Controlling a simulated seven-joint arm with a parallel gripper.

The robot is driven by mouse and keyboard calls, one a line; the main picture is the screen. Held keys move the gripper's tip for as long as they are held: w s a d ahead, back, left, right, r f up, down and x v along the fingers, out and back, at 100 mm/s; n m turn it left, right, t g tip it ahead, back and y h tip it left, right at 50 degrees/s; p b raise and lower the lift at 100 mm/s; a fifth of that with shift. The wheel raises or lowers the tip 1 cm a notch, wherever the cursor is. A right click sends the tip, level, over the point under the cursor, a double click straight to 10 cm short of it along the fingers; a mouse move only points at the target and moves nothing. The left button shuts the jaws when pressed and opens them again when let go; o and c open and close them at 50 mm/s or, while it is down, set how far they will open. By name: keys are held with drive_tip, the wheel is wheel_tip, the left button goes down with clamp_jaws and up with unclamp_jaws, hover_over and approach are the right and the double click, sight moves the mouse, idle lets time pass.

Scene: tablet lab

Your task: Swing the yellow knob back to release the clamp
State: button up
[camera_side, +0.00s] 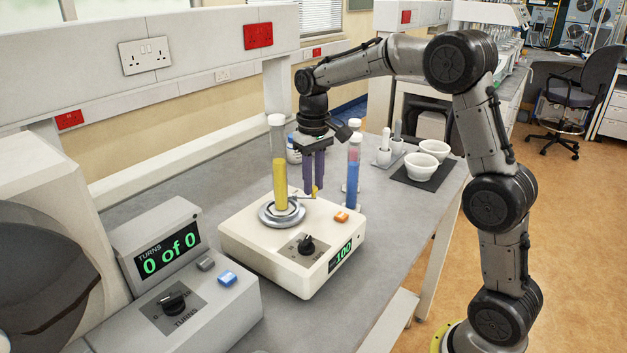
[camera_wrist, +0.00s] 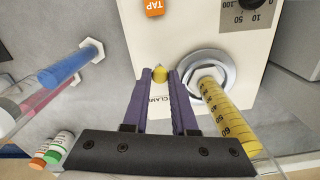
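The small yellow knob (camera_side: 314,190) stands on top of the cream machine (camera_side: 250,235), beside the silver ring clamp (camera_side: 268,217). A tall yellow measuring cylinder (camera_side: 280,183) stands upright in the clamp. My gripper (camera_side: 316,192) points down over the knob, its purple fingers apart. In the wrist view the knob (camera_wrist: 160,74) sits between the fingertips (camera_wrist: 160,76), one finger on each side. I cannot tell whether they touch it. The word CLAMP is printed beneath, partly hidden by a finger. The ring clamp (camera_wrist: 202,62) and cylinder are just right of the right finger.
Tubes with blue and pink contents (camera_side: 353,175) stand behind the machine, close to my gripper. An orange TAP button (camera_side: 341,216) and a black dial (camera_side: 306,244) are on the machine. The turns counter (camera_side: 172,250) is at left; white bowls (camera_side: 423,166) are at right.

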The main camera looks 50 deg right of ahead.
clamp_jaws()
drive_tip(key=shift+s+a+m, duration=0.1)
drive_tip(key=shift+a+m, duration=0.15)
drive_tip(key=shift+m, duration=0.4)
drive_tip(key=shift+s+a+m, duration=0.1)
drive_tip(key=shift+a+m, duration=0.1)
drive_tip(key=shift+m, duration=0.45)
drive_tip(key=o, duration=0.8)
unclamp_jaws()
drive_tip(key=shift+c, duration=0.2)
drive_tip(key=shift+r, duration=0.15)
wheel_tip(320, 180, up, 14)
drive_tip(key=shift+f, duration=0.2)
drive_tip(key=shift+a, duration=0.1)
